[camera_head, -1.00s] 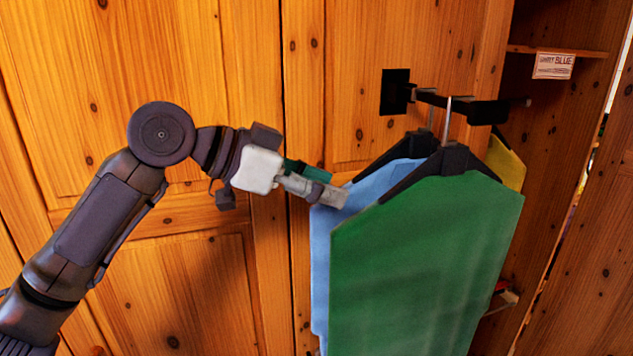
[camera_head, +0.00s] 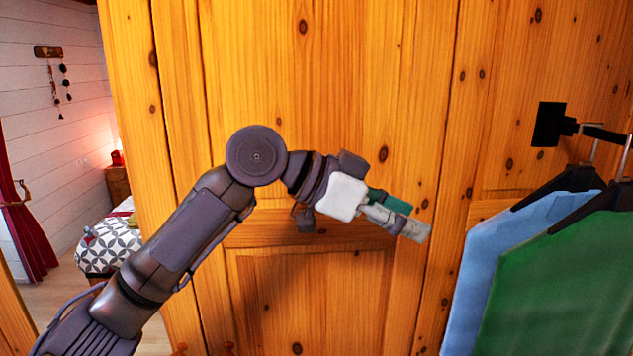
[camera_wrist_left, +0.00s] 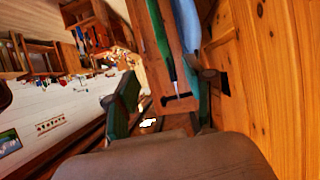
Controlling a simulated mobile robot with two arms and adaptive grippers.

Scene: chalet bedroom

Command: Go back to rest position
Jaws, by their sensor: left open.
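My left gripper (camera_head: 408,217) is in front of the wooden wardrobe panel (camera_head: 320,80) in the head view, left of the hanging clothes and apart from them. It is open and nothing shows between its fingers; in the left wrist view its fingers (camera_wrist_left: 162,112) stand apart. A blue garment (camera_head: 490,250) and a green garment (camera_head: 560,285) hang on black hangers at the right of the head view. My right gripper is in neither view.
A black rail bracket (camera_head: 549,124) is fixed to the wood at the right. A bed (camera_head: 108,246) with a patterned cover and a red curtain (camera_head: 28,235) show beyond the wardrobe's left edge. Furniture hangs at a slant in the left wrist view.

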